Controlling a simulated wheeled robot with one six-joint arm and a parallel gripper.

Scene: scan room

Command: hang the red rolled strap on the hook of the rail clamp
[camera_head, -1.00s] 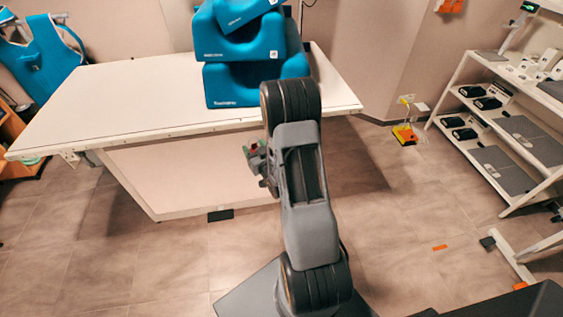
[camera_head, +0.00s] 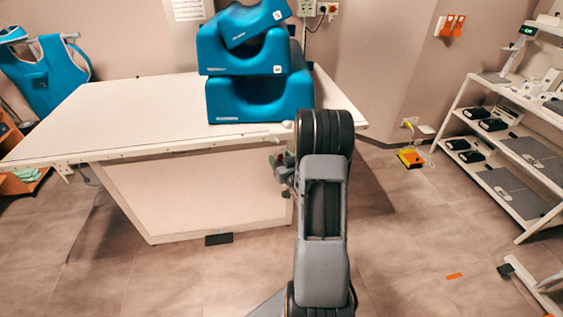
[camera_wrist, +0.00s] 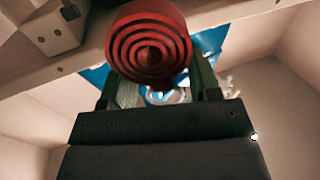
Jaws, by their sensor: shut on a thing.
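The red rolled strap (camera_wrist: 150,48) is a spiral roll seen end-on in the wrist view. My gripper (camera_wrist: 155,82) is shut on it, with a green finger on each side. In the head view my gripper (camera_head: 281,163) is left of my arm, in front of the table's near edge, and the strap cannot be made out. A pale block with dark holes (camera_wrist: 55,28), at the upper left of the wrist view, looks like the rail clamp on the table rail. It is apart from the strap. I cannot make out its hook.
The white table (camera_head: 120,105) carries stacked blue cushions (camera_head: 255,100) near its right end. A shelf rack (camera_head: 500,150) stands at the right. A yellow-orange object (camera_head: 410,157) is by the back wall. The floor between table and rack is mostly clear.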

